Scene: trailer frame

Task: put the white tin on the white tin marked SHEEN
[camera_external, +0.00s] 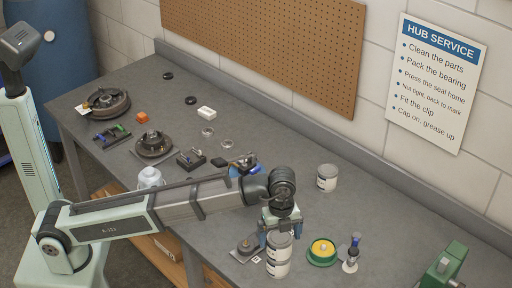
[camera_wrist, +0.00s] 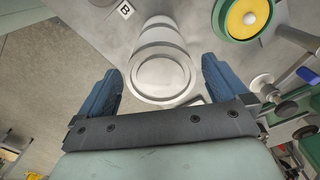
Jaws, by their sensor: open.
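Two white tins stand one on top of the other near the front edge of the bench. The upper tin (camera_external: 279,244) rests on the lower tin (camera_external: 278,268), and the stack looks upright. My gripper (camera_external: 280,232) is open at the stack, its blue fingers apart. In the wrist view the upper tin's round lid (camera_wrist: 160,76) lies just ahead of and between the fingertips (camera_wrist: 161,78), with a gap on each side. The lettering on the tins is too small to read.
A green block (camera_external: 445,264) is at far right. The bench around the lone tin is clear.

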